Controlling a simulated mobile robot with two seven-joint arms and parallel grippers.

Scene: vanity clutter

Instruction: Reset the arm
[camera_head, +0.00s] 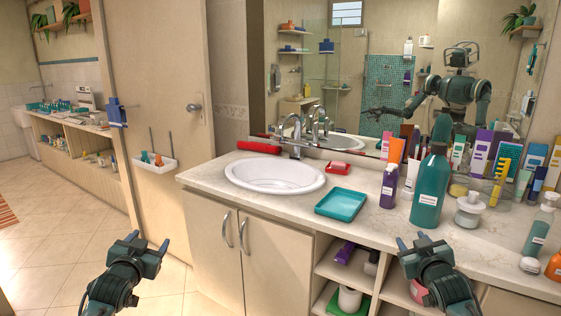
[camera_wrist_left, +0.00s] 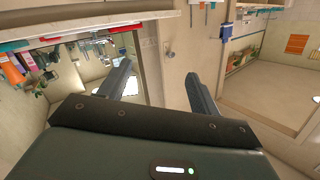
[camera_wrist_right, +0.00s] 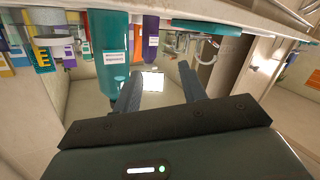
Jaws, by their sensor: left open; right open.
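My left gripper (camera_head: 148,246) is open and empty in the head view, in front of the vanity and left of the cabinet doors. Its two fingers stand apart in the left wrist view (camera_wrist_left: 160,85), with nothing between them. My right gripper (camera_head: 424,243) is open and empty in front of the counter's front edge, below the large teal bottle (camera_head: 430,190). Its fingers also stand apart in the right wrist view (camera_wrist_right: 160,92), with nothing held between them.
The vanity counter (camera_head: 385,225) holds a sink (camera_head: 274,175), a teal tray (camera_head: 341,204), a pink soap on a red dish (camera_head: 337,168), and many bottles and boxes at the right. Open shelves (camera_head: 345,270) lie below. The tiled floor (camera_head: 60,250) at the left is clear.

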